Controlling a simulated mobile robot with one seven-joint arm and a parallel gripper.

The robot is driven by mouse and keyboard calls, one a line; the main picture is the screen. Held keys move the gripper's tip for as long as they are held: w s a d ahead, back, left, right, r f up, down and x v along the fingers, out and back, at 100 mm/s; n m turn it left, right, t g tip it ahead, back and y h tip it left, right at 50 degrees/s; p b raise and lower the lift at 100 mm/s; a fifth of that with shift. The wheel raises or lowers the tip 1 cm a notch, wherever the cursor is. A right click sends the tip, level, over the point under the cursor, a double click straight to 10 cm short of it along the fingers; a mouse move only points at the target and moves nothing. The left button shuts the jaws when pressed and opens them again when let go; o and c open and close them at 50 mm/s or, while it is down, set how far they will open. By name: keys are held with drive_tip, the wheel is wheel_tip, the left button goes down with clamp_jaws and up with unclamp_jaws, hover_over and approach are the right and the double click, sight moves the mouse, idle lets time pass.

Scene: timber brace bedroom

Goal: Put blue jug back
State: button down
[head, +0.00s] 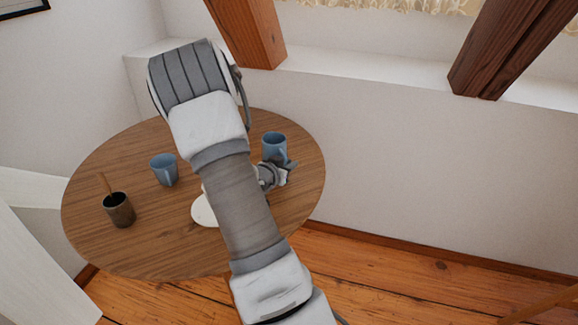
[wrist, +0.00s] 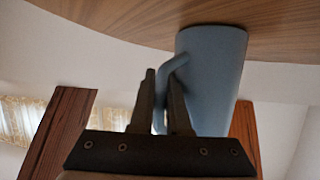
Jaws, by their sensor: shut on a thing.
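A blue jug (head: 274,147) is near the right back edge of the round wooden table. My gripper (head: 286,168) is at its near right side. In the wrist view, which looks upside down, my gripper (wrist: 162,82) is shut on the handle of the blue jug (wrist: 213,75), with the fingers on either side of the handle. The jug looks upright. I cannot tell whether its base touches the table. My arm hides part of the table in the head view.
The round table (head: 125,245) also bears a second blue cup (head: 163,169), a dark pot (head: 119,209) with a wooden stick in it, and a white plate (head: 203,211) partly behind my arm. Timber braces (head: 247,33) and a white wall ledge stand behind the table.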

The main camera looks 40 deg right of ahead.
drive_tip(key=shift+f, duration=0.1)
drive_tip(key=c, duration=0.9)
unclamp_jaws()
